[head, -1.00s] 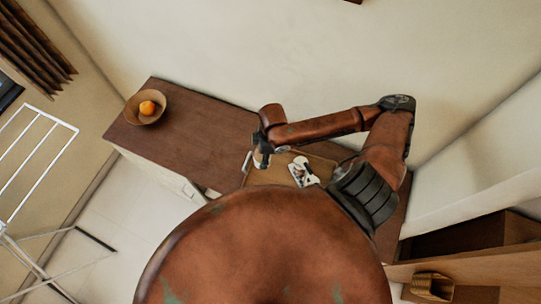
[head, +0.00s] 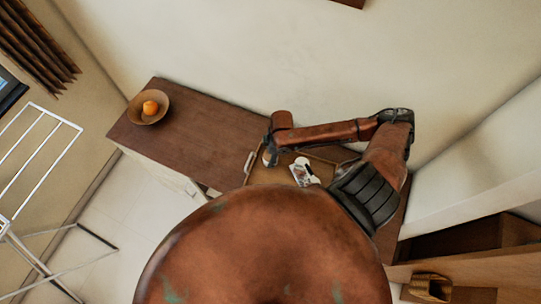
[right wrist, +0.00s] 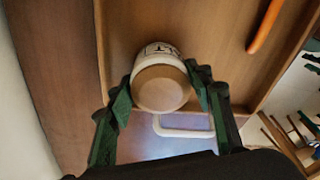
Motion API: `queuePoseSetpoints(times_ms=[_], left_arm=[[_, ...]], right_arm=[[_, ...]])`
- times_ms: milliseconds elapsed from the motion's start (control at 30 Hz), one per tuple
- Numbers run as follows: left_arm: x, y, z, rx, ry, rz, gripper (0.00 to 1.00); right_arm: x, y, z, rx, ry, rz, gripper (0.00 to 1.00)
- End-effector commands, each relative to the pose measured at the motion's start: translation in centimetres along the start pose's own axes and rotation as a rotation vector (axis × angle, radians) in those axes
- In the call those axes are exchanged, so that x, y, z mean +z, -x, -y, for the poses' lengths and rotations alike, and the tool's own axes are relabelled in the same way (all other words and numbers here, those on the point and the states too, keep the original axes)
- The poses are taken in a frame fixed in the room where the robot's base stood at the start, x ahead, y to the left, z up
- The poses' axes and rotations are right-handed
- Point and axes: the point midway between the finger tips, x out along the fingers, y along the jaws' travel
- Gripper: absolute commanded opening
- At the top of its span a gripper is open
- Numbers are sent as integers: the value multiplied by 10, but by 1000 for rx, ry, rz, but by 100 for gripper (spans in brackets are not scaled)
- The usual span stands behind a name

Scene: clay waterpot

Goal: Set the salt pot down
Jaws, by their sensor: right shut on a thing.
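The salt pot (right wrist: 161,85) is a small white pot with dark lettering on its side and a round tan wooden end facing the right wrist camera. My right gripper (right wrist: 160,92) is shut on it, with a green-and-black finger on each side. In the head view the pot (head: 267,158) shows small and pale under my right gripper (head: 268,152), at the left end of a wooden tray (head: 262,177). I cannot tell whether the pot touches the tray floor. My left gripper is not in view.
The tray has a white handle (right wrist: 183,131) near the pot. A white-and-dark item (head: 302,172) lies in the tray, and an orange stick-like thing (right wrist: 264,27) shows in the wrist view. A bowl (head: 137,113) with an orange fruit (head: 150,108) stands far left; the brown top between is clear.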

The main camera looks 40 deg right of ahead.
Motion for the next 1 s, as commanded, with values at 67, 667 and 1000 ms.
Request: queuePoseSetpoints(times_ms=[67,667,1000], left_arm=[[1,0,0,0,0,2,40],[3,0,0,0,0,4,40],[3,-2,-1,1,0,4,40]], right_arm=[[0,0,0,1,0,-1,16],[0,0,0,1,0,0,65],[0,55,-2,5,2,0,65]])
